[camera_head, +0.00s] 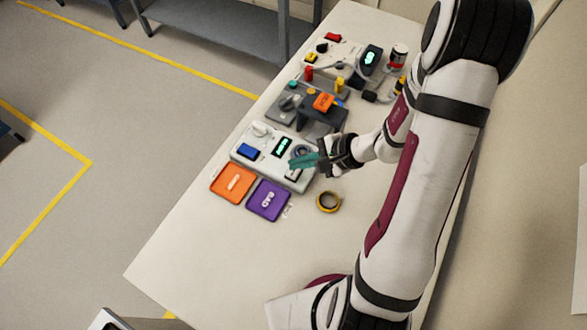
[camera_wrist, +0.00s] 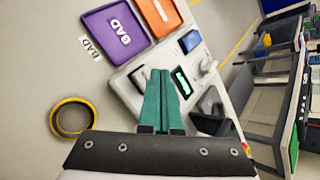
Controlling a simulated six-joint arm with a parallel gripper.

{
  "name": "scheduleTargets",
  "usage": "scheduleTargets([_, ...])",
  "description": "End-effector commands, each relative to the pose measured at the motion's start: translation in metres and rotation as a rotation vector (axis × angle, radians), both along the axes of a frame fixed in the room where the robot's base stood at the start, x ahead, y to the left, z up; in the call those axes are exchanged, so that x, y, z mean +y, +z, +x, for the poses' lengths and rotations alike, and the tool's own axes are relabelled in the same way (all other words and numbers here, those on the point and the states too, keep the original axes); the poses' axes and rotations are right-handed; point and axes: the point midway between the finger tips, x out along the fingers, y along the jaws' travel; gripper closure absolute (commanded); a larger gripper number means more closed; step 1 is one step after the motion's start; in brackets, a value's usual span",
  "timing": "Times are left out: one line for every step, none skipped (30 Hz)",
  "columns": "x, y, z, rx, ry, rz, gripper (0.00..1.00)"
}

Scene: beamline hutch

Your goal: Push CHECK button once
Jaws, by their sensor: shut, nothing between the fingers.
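A light grey instrument box (camera_head: 262,166) stands on the table with a blue block or button (camera_head: 248,151), a lit green display (camera_head: 283,147) and a pale knob (camera_head: 261,130). No CHECK label is readable, so I cannot tell which part is the CHECK button. My gripper (camera_head: 293,163), with green fingers, is shut and empty over the box's right part. In the wrist view the fingers (camera_wrist: 160,74) hide part of the box, with the display (camera_wrist: 183,82) just right of the tips and the blue part (camera_wrist: 190,41) farther up. Contact with the box cannot be told.
An orange tray (camera_head: 233,183) and a purple tray marked BAD (camera_head: 268,200) lie in front of the box. A yellow-black tape roll (camera_head: 328,202) lies to the right. Behind are an orange item on a dark stand (camera_head: 323,102) and a can (camera_head: 398,56). The near table is clear.

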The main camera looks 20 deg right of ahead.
Motion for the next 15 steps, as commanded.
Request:
scheduleTargets([0.0, 0.0, 0.0, 0.0, 0.0, 0.0, 1.0])
scheduleTargets([0.0, 0.0, 0.0, 0.0, 0.0, 0.0, 1.0])
scheduleTargets([0.0, 0.0, 0.0, 0.0, 0.0, 0.0, 1.0])
scheduleTargets([0.0, 0.0, 0.0, 0.0, 0.0, 0.0, 1.0])
scheduleTargets([0.0001, -0.0001, 0.0, 0.0, 0.0, 0.0, 1.0])
scheduleTargets([0.0, -0.0005, -0.0001, 0.0, 0.0, 0.0, 1.0])
scheduleTargets([0.0, -0.001, -0.0001, 0.0, 0.0, 0.0, 1.0])
scheduleTargets([0.0, -0.0018, -0.0001, 0.0, 0.0, 0.0, 1.0])
scheduleTargets([0.0001, -0.0032, -0.0001, 0.001, 0.001, 0.0, 1.0])
scheduleTargets([0.0001, -0.0044, -0.0002, 0.001, 0.0, 0.001, 1.0])
scheduleTargets([0.0, -0.0057, -0.0002, 0.002, 0.0, 0.001, 1.0])
scheduleTargets([0.0, -0.0073, -0.0002, 0.002, 0.0, 0.001, 1.0])
scheduleTargets([0.0, -0.0082, -0.0002, 0.002, -0.001, 0.0, 1.0])
scheduleTargets([-0.0001, -0.0086, -0.0001, 0.001, -0.001, 0.0, 1.0])
scheduleTargets([-0.0001, -0.0087, -0.0001, 0.0, 0.0, 0.0, 1.0])
